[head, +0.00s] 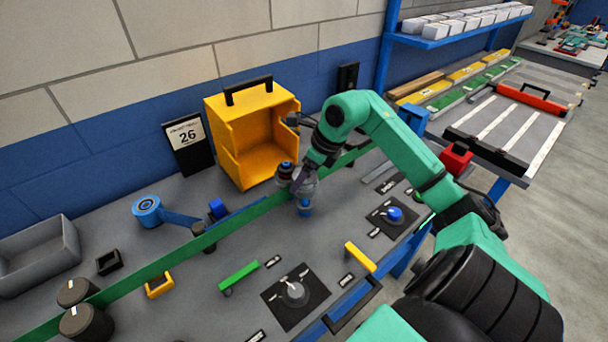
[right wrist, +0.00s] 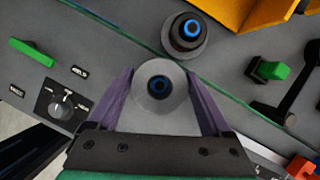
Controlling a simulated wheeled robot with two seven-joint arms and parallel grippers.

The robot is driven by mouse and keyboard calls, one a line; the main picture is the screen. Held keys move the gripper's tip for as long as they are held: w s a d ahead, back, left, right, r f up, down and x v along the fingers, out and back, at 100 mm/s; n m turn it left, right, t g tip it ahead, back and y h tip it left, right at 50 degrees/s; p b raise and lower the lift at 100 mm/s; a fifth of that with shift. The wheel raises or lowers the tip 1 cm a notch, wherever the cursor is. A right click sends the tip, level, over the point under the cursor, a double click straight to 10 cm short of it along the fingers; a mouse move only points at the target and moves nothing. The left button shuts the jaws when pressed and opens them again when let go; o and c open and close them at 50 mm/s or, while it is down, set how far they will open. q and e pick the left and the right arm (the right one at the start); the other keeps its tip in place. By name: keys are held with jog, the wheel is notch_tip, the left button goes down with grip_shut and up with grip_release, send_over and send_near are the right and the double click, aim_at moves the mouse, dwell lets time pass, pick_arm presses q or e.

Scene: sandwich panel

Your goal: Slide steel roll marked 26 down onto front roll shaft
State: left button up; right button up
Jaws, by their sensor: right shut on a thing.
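My right gripper (head: 303,184) is shut on a grey steel roll, held upright at the front edge of the green strip. In the right wrist view the roll (right wrist: 143,104) sits between the purple fingers (right wrist: 160,95). Something blue and dark shows inside its bore. The blue front roll shaft (head: 305,209) shows directly below the roll in the head view, so the roll is above the panel. No number on the roll is readable. A second roll (right wrist: 203,49) stands behind the strip around a blue-topped shaft (right wrist: 190,30). My left gripper is out of view.
The green strip (head: 250,219) crosses the panel.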

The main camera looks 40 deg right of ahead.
jog(key=shift+f+b, duration=2.4)
jog(key=shift+f, duration=0.15)
jog(key=shift+r, duration=0.1)
jog(key=o, duration=1.5)
jog(key=shift+o, duration=0.2)
notch_tip(320, 180, up, 13)
jog(key=p, duration=0.9)
jog(key=shift+r, duration=0.2)
jog(key=shift+f, duration=0.1)
